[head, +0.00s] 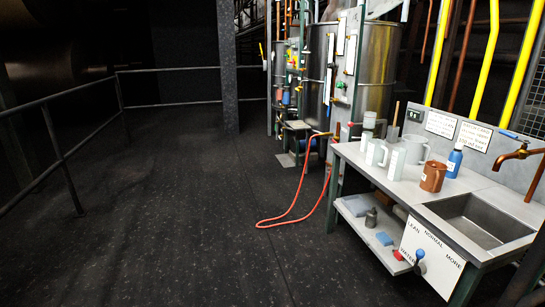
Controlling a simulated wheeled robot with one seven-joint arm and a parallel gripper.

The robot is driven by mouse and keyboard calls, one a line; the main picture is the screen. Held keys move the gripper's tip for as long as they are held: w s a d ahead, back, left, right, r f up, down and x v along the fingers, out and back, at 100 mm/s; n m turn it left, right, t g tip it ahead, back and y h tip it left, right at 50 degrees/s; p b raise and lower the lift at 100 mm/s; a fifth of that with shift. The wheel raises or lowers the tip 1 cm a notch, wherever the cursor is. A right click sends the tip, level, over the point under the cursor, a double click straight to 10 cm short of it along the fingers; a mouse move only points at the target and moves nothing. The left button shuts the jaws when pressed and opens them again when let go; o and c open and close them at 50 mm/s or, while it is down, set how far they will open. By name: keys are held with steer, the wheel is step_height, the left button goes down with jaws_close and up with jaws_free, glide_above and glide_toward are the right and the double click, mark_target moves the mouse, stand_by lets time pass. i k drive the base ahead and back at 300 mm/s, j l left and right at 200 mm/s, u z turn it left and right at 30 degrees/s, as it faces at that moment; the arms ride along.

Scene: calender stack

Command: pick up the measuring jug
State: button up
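A grey bench with a sink (456,194) stands at the right. On its top, towards the far end, are pale vessels: a whitish jug with a handle (376,153), a pale greenish one (396,160) in front of it, and a light grey one (416,148) behind. A brown jug with a handle (433,177) stands nearer the sink. All look upright. I cannot tell from markings which is the measuring jug. My gripper is not in view.
A blue bottle (455,160) stands behind the brown jug. The sink basin (482,220) fills the near end. A lower shelf (363,222) holds small items. A red hose (290,218) lies on the floor left of the bench. Railings (62,160) stand far left; the middle floor is clear.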

mark_target(376, 148)
steer(key=i+u, duration=0.3)
steer(key=i, duration=1.6)
steer(key=i+z, duration=0.15)
steer(key=i, duration=0.3)
steer(key=i+j+z, duration=0.15)
steer(key=i, duration=0.25)
steer(key=i+j+z, duration=0.15)
steer(key=i, duration=0.3)
steer(key=i+j+z, duration=0.2)
steer(key=i, duration=0.2)
